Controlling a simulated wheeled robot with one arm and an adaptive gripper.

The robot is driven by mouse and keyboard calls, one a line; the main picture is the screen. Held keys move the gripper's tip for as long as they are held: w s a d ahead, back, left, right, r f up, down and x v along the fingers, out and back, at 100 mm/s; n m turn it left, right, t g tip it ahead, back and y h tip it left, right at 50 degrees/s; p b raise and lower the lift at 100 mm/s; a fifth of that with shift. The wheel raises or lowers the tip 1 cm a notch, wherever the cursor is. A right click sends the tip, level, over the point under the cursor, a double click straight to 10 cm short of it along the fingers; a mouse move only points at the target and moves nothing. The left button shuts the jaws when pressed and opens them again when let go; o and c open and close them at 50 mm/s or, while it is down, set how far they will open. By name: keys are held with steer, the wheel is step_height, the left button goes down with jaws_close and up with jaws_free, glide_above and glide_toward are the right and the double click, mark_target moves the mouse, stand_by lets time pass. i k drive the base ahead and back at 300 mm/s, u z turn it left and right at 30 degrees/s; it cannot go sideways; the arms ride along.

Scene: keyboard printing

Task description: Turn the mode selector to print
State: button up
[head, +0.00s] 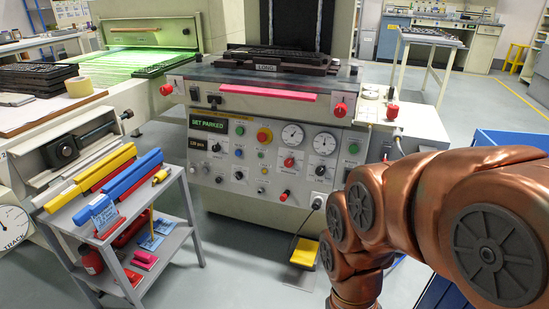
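The machine's front control panel (275,155) faces me in the middle of the head view. It carries several knobs, buttons and lamps, with labels too small to read. A red knob (289,162) sits below the left gauge, and a black knob (321,170) sits below the right gauge. A small black knob (216,148) is at the left, beside a small display. I cannot tell which control is the mode selector or where it points. My copper arm fills the right side, but my gripper is not in view.
A yellow foot pedal (304,254) with a cable lies on the floor before the panel. Red knobs (340,110) and a pink bar (267,93) edge the machine top. Blue bins (510,145) stand right.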

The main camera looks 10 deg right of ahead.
mark_target(238, 175)
steer(key=z, duration=0.55)
steer(key=i, duration=0.55)
steer(key=u, duration=1.9)
